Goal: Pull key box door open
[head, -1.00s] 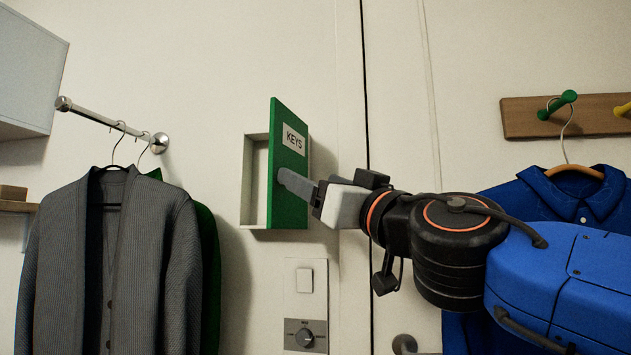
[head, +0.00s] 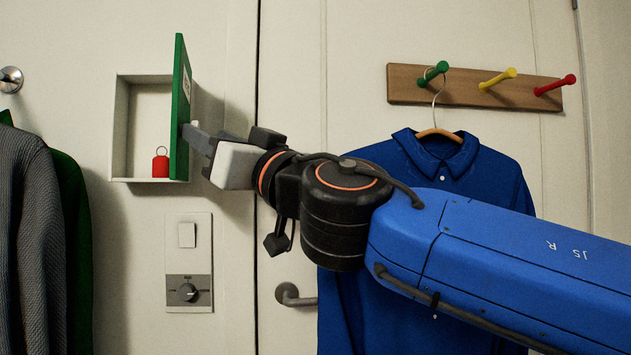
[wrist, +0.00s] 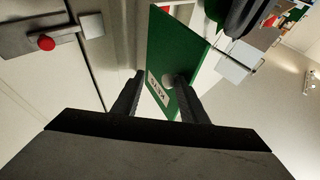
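The green key box door (head: 180,110) stands swung far out from the box and shows almost edge-on in the head view. The open white box (head: 121,128) is to its left, with a red tag (head: 160,165) inside. In the wrist view the door (wrist: 170,40) shows its KEYS label (wrist: 157,92) and a pale round knob (wrist: 168,80). My gripper (head: 190,130) is at the door's labelled face. In the wrist view its fingers (wrist: 158,92) are apart, with the knob between them, nearer the right finger. Contact with the knob cannot be told.
A switch and dial panel (head: 189,262) is below the box. A grey cardigan (head: 25,220) hangs at the left. A blue shirt (head: 420,200) hangs from a peg board (head: 460,88) behind my arm. A door handle (head: 292,296) is below my wrist.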

